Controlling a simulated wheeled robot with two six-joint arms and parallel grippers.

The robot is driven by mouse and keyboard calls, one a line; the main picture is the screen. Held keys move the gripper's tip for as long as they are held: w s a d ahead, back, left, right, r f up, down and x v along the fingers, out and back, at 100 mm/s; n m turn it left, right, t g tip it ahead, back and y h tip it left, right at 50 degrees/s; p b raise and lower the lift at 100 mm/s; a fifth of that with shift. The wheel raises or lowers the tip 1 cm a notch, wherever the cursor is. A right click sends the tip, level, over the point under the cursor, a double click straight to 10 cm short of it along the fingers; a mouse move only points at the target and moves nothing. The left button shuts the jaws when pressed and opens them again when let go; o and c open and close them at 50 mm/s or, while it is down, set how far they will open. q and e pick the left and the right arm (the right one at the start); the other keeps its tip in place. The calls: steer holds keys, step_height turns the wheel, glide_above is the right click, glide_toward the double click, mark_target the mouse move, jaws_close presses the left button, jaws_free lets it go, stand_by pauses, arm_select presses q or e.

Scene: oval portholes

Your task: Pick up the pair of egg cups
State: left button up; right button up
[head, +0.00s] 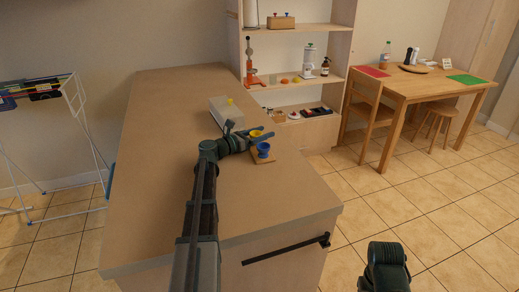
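A yellow egg cup (255,133) and a blue egg cup (263,151) stand close together near the right edge of the wooden counter. The blue one stands on a small wooden board (263,159), nearer to me. My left gripper (248,131) is over the counter beside the cups, its dark fingers spread apart. One finger reaches close to the yellow cup and partly hides it. I cannot tell whether it touches the cup. A dark part of my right arm shows at the bottom right, but its gripper does not.
A pale box (226,109) with a yellow item stands behind my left gripper. The counter (165,130) is otherwise clear. Open shelves (290,87) with bottles and a red press (251,65) stand behind. A table (435,85) is at right, a drying rack (75,105) at left.

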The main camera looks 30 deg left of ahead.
arm_select(q)
jaws_close()
steer(key=shift+r, duration=0.15)
stand_by(0.4)
